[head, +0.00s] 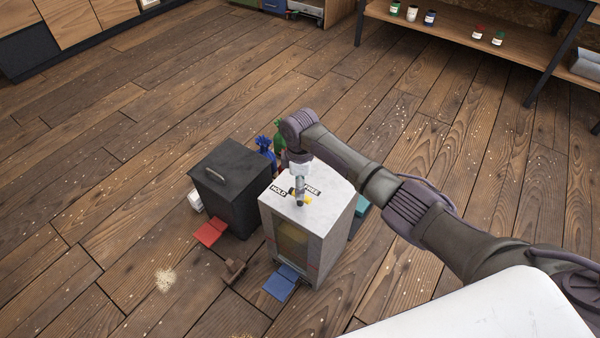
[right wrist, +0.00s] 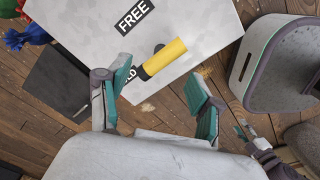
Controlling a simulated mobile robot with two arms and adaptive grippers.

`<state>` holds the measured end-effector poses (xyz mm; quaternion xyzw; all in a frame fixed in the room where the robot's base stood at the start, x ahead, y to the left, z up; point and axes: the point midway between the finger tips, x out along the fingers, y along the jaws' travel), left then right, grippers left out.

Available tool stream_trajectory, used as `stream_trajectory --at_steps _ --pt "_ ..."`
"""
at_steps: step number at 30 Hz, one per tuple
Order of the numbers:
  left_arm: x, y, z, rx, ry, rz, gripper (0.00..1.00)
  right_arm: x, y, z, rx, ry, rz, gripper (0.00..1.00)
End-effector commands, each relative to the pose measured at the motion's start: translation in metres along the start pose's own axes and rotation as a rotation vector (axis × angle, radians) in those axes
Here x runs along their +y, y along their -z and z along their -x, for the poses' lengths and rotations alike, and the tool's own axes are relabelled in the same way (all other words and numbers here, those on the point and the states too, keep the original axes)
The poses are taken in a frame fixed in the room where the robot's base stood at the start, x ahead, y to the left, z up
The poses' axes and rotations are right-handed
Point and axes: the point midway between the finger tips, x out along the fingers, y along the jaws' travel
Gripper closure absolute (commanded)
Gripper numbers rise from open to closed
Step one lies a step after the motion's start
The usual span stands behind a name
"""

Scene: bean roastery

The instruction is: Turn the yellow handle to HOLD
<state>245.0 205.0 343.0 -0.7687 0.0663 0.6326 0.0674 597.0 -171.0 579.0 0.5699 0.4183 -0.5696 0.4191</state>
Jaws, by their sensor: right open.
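The FREE label (right wrist: 133,15) is farther up and clear. My right gripper (head: 300,198) points down over the cabinet top. Its open fingers (right wrist: 159,69) are on either side of the handle; contact is not visible.
A dark lidded bin (head: 232,185) with a red pedal (head: 210,232) stands left of the cabinet. A blue pedal (head: 281,283) juts from the cabinet's front. A small brown object (head: 232,271) lies on the floor.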

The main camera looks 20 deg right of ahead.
Motion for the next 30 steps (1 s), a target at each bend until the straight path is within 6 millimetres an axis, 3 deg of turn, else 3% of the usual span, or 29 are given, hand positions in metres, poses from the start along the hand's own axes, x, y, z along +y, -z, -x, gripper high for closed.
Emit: stream_trajectory --at_steps 3,10,27,30 --pt "-0.001 0.001 0.0 0.001 0.001 0.0 0.6 0.001 0.0 0.024 0.001 -0.003 0.002 0.35" --pt "-0.001 0.001 0.0 0.002 0.001 0.0 0.6 0.001 0.0 0.049 0.001 -0.002 0.001 0.35" --pt "-0.001 0.001 0.0 0.002 0.001 0.0 0.6 0.0 0.0 0.051 0.0 0.0 0.001 0.35" --pt "-0.001 0.001 0.0 0.002 0.001 -0.001 0.6 -0.011 0.004 0.042 0.01 0.003 -0.004 0.35"
